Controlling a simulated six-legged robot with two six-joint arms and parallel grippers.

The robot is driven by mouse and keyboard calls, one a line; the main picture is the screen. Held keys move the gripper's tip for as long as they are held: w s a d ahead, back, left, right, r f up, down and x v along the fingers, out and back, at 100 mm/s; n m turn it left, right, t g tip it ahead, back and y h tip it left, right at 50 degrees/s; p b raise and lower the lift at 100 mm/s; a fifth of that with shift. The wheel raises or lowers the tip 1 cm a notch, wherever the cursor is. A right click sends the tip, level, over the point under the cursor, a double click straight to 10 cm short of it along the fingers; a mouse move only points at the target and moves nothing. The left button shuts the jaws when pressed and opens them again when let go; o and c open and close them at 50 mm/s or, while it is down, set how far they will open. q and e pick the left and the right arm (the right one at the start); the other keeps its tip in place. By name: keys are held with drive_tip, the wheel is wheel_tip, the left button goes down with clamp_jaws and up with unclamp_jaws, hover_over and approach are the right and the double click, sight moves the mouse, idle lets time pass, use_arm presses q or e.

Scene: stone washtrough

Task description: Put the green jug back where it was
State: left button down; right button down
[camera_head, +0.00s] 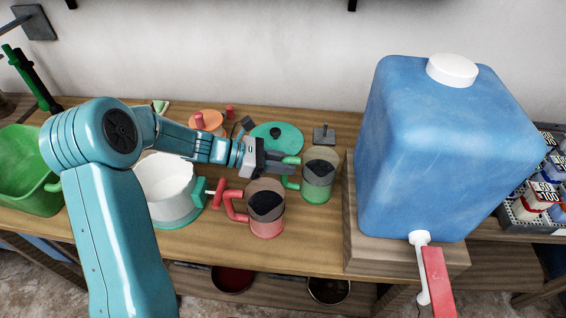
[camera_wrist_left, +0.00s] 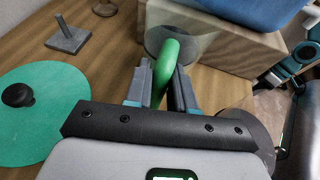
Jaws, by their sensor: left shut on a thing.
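The green jug (camera_head: 318,187) has a clear grey upper body, a green bottom and a green handle. It is upright on or just above the wooden table, left of the big blue container. I cannot tell whether its base touches the wood. My left gripper (camera_head: 289,165) comes in from the left and is shut on the jug's handle. In the left wrist view the green handle (camera_wrist_left: 164,62) is between the two fingers (camera_wrist_left: 161,80), with the see-through jug body beyond it. My right gripper does not show.
The blue container (camera_head: 445,150) with a red-handled tap stands on a wooden block (camera_head: 370,250) close right of the jug. A similar jug with a red handle (camera_head: 267,215) stands in front left. A white pot (camera_head: 165,185), green lid (camera_head: 290,138) and small metal stand (camera_head: 324,137) are nearby.

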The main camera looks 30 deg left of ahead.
use_arm(q)
drive_tip(key=c, duration=1)
unclamp_jaws()
drive_tip(key=shift+f, duration=0.15)
drive_tip(key=shift+o, duration=0.2)
drive_tip(key=shift+r, duration=0.35)
drive_tip(key=v, duration=1.1)
drive_tip(key=shift+s+a, duration=0.25)
drive_tip(key=shift+a, duration=0.1)
